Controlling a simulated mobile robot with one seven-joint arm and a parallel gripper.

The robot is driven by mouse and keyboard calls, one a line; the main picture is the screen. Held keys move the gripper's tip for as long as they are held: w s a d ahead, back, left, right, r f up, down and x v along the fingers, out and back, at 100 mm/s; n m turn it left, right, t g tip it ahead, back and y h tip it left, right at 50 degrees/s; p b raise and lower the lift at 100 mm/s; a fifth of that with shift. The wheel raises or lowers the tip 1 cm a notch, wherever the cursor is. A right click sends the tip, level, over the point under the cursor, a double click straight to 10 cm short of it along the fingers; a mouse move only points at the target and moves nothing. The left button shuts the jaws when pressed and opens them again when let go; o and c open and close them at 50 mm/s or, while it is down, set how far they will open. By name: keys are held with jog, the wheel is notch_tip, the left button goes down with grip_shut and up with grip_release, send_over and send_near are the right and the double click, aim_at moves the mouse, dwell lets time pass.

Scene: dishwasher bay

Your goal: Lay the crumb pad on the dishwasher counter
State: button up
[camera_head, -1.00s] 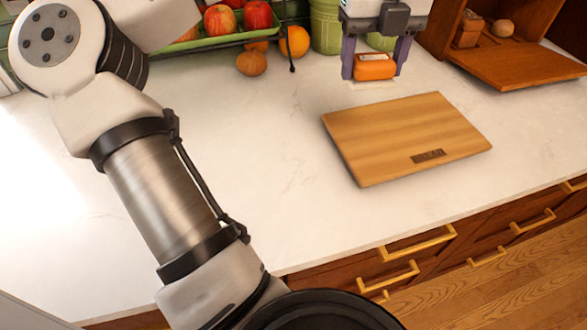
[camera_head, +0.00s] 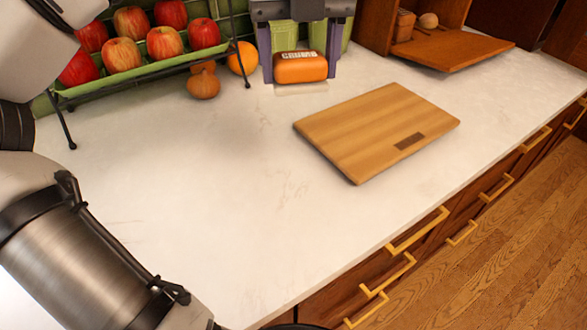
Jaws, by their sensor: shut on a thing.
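The crumb pad is an orange block (camera_head: 300,68) with pale "CRUMB" lettering on its top part and a whitish strip along its bottom. My gripper (camera_head: 300,70) is shut on it, with one purple-grey finger at each side. The pad is in front of the green canisters, over the back part of the white counter (camera_head: 230,190). I cannot tell whether it touches the counter or hangs just above it. No dishwasher shows in this view, so I cannot tell whether this is the dishwasher counter.
A wooden board (camera_head: 375,130) lies right of centre. A green tiered rack of apples (camera_head: 145,50) stands at the left back, with an orange (camera_head: 242,58) and a brown gourd-like thing (camera_head: 203,82) beside it. An open wooden box (camera_head: 450,45) stands at the right back. The front-left counter is bare.

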aim_at(298, 178)
notch_tip(298, 178, down, 18)
jog(key=shift+r, duration=0.1)
dwell(0.4)
jog(key=shift+f, duration=0.2)
jog(key=o, duration=0.9)
notch_tip(298, 178, up, 12)
jog(key=shift+r, duration=0.25)
